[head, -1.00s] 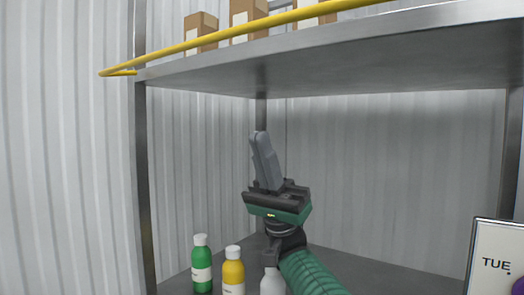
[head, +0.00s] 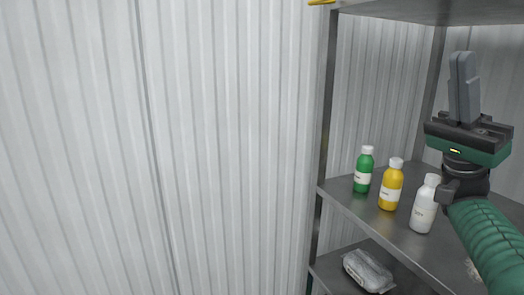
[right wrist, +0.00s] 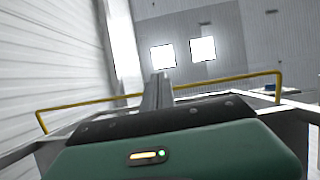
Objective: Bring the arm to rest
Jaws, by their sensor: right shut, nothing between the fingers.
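My right gripper (head: 464,88) is at the right of the head view, fingers pointing up and pressed together, with nothing between them. Its green forearm comes up from the lower right corner. In the right wrist view the closed fingers (right wrist: 157,92) point away from the camera, toward the far wall and bright ceiling lights. The gripper is raised in front of the shelf unit and appears apart from the bottles. My left gripper does not show in any view.
A metal shelf (head: 345,195) holds a green bottle (head: 364,170), a yellow bottle (head: 391,185) and a white bottle (head: 424,205). A wrapped grey package (head: 368,270) lies on the shelf below. A yellow rail (right wrist: 225,82) crosses the wrist view. Corrugated wall (head: 160,150) fills the left.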

